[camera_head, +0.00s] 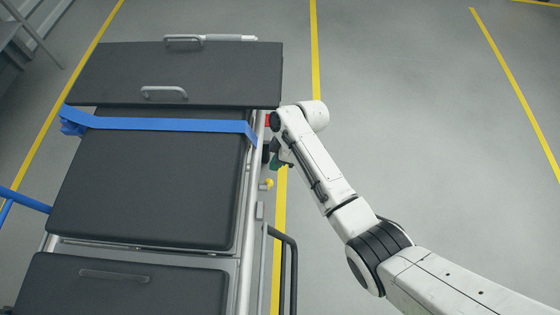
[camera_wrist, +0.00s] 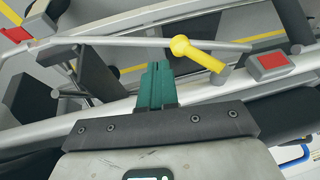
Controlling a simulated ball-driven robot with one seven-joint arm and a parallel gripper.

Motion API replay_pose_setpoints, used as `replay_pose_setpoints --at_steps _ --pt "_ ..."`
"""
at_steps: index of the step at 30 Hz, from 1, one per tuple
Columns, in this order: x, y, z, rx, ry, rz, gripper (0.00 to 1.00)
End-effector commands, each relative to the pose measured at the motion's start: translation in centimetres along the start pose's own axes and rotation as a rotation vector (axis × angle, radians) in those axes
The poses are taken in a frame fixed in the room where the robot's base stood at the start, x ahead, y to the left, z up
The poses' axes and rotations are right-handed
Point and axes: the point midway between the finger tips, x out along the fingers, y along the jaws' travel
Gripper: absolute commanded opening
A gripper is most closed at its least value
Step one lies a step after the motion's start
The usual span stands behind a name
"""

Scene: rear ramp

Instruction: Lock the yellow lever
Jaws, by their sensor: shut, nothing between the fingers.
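The yellow lever (camera_wrist: 199,54) shows in the wrist view as a round knob on a short yellow stem, beside a grey rail. In the head view the yellow lever (camera_head: 268,184) is a small spot on the right side of the cart. My gripper (camera_wrist: 155,75) has green fingers that are shut with nothing between them. In the wrist view the fingertips are just left of the yellow knob and appear apart from it. In the head view my gripper (camera_head: 277,161) is mostly hidden behind my arm, a little above the lever.
A red block (camera_wrist: 271,61) on a grey mount sits right of the lever. The cart has dark padded panels (camera_head: 145,185), a blue strap (camera_head: 165,124) and a dark side handle (camera_head: 290,260). Floor right of the cart is clear.

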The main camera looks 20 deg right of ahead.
Motion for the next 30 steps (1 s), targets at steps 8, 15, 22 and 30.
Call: replay_pose_setpoints --at_steps 8,15,22,30 --pt "-5.0 3.3 0.3 0.000 0.000 0.002 0.00" --pt "-7.7 5.2 0.6 -0.001 0.001 0.001 0.00" --pt "-8.4 5.6 0.7 -0.001 0.000 -0.001 0.00" --pt "-8.4 5.6 0.7 -0.001 0.000 -0.001 0.00"
